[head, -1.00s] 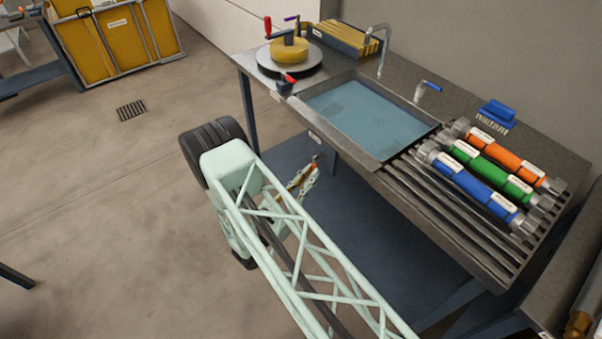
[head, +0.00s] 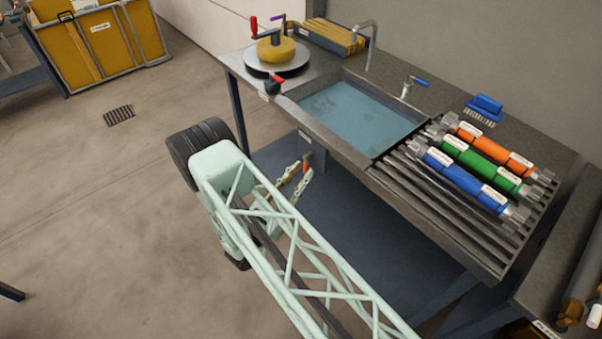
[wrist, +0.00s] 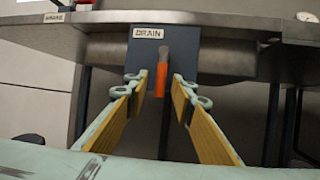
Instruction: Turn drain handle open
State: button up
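The drain handle (wrist: 163,78) is an orange grip with a grey upper end, hanging straight down in front of a dark plate (wrist: 200,52) marked DRAIN. The plate is under the front edge of the sink. My gripper (wrist: 163,92) is open, with yellow-padded fingers to the left and right of the handle and a gap on each side. In the head view my gripper (head: 300,172) is below the sink front, close to a small orange part of the handle (head: 306,162). How deep the handle sits between the fingers is hard to tell.
The sink (head: 355,115) holds bluish water above the plate. Blue, green and orange cylinders (head: 485,165) lie on the rack at right. A table leg (wrist: 271,125) stands right of the plate. A lower shelf (head: 360,220) lies beneath the bench.

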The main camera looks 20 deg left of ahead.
jog(key=shift+s, duration=0.1)
jog(key=v, duration=1.2)
dwell(0.4)
dwell(0.5)
